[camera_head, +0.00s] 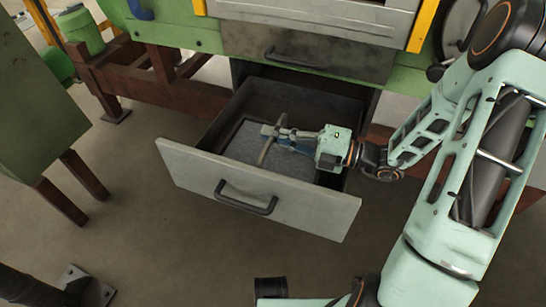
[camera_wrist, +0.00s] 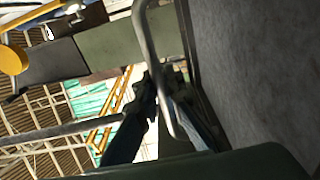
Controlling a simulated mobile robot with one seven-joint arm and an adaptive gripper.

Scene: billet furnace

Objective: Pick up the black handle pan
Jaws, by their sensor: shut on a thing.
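The pan (camera_head: 243,149) appears as a flat grey, dark-rimmed shape low inside the open drawer (camera_head: 190,168). A bar-like handle (camera_head: 264,153) crosses above it and looks grey in this light. My gripper (camera_head: 273,132) reaches into the drawer from the right and is shut on this handle. In the wrist view the handle (camera_wrist: 148,45) is a curved metal loop running down to the dark fingers of my gripper (camera_wrist: 155,115). A grey rough surface (camera_wrist: 255,65) fills the right side there. The exact finger contact is partly hidden.
The drawer front has a dark pull (camera_head: 245,203). A green cabinet (camera_head: 35,110) stands at left. The concrete floor (camera_head: 140,225) in front of the drawer is clear.

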